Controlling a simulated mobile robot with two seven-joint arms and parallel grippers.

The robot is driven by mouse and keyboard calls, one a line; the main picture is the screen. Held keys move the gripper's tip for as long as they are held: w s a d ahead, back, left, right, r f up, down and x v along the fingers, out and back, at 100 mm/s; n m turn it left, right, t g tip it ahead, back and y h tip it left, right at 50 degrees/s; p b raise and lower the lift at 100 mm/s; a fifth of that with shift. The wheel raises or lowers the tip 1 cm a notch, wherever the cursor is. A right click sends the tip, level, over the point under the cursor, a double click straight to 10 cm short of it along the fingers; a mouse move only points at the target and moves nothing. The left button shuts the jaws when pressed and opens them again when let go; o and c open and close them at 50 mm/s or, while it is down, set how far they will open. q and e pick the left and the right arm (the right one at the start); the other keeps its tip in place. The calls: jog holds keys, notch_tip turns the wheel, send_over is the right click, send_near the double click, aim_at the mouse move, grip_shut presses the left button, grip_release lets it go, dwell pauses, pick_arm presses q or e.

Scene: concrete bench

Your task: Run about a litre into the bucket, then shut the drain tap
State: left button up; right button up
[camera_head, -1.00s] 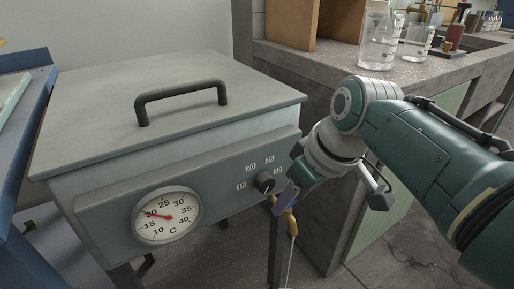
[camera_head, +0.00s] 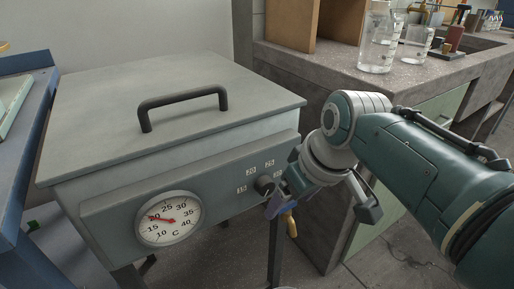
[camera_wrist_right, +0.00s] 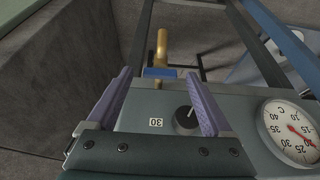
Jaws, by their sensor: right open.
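The drain tap (camera_head: 290,222) is a brass fitting under the front right of the grey bath (camera_head: 190,165). In the right wrist view its brass spout (camera_wrist_right: 162,45) and a blue handle (camera_wrist_right: 160,73) lying crosswise show between my fingers. My right gripper (camera_head: 282,210) is open, its purple fingers on either side of the handle; I cannot tell whether they touch it. No water stream shows below the spout. The bucket cannot be clearly made out. My left gripper is out of view.
The bath has a dark lid handle (camera_head: 183,106), a round dial (camera_head: 168,218) with a red needle near 20, and a black knob (camera_head: 265,186) close to my gripper. A concrete bench (camera_head: 400,80) with glass beakers (camera_head: 379,45) stands right. A blue table (camera_head: 25,120) stands left.

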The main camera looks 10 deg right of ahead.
jog(key=p+v, duration=0.7)
jog(key=v, duration=0.3)
